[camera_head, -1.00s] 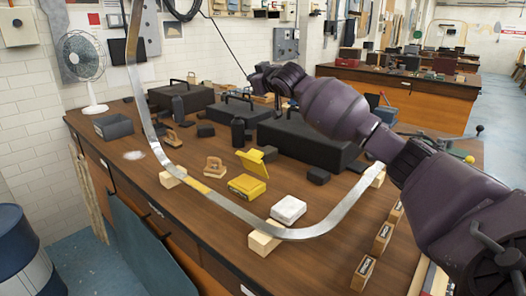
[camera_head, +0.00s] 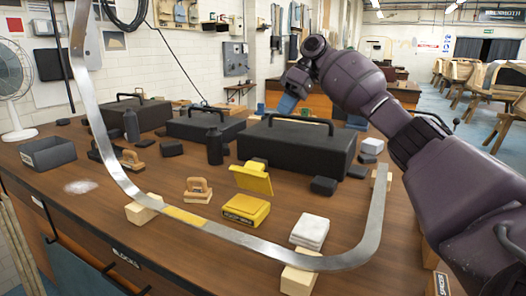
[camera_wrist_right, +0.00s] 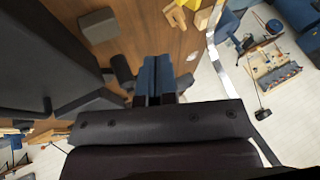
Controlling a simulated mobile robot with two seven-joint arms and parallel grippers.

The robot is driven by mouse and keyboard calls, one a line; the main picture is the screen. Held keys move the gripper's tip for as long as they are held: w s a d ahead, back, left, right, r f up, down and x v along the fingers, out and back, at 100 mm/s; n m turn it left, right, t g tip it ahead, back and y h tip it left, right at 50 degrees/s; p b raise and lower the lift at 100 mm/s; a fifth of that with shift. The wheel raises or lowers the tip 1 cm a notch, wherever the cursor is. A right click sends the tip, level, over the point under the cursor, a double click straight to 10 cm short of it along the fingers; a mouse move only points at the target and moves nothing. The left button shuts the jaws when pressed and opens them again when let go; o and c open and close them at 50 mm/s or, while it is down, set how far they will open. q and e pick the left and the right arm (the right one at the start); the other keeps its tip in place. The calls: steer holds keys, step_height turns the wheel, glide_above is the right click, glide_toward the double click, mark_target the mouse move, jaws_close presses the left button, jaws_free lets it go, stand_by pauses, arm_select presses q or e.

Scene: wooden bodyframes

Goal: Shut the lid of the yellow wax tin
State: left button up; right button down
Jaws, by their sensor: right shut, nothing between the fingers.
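The yellow wax tin (camera_head: 245,209) sits on the wooden bench inside the curve of a bent metal strip. Its yellow lid (camera_head: 252,180) stands raised at the tin's back edge, tilted open. My right gripper (camera_head: 288,104) is up above the bench behind the tin, apart from it, with its blue fingers pointing down. In the wrist view the blue fingers (camera_wrist_right: 157,76) are together and empty. A yellow piece, only partly in frame, shows at the top edge of the wrist view. My left gripper is not in view.
The metal strip (camera_head: 230,235) curves around the tin on wooden blocks (camera_head: 144,208). A white stack (camera_head: 310,231) is to the tin's right, a wooden-handled block (camera_head: 197,190) to its left. A large black case (camera_head: 295,150) stands behind it.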

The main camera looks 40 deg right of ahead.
steer(key=s+x, duration=0.1)
steer(key=x, duration=0.2)
steer(key=b, duration=0.3)
glide_toward(255, 176)
steer(key=shift+w+f, duration=2.05)
steer(key=shift+w, duration=0.3)
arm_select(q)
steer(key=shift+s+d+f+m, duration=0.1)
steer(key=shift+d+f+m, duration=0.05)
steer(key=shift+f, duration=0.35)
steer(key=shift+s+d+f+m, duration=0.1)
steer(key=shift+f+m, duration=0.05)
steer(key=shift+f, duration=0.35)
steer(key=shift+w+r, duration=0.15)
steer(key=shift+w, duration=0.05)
arm_select(e)
steer(key=shift+r, duration=0.1)
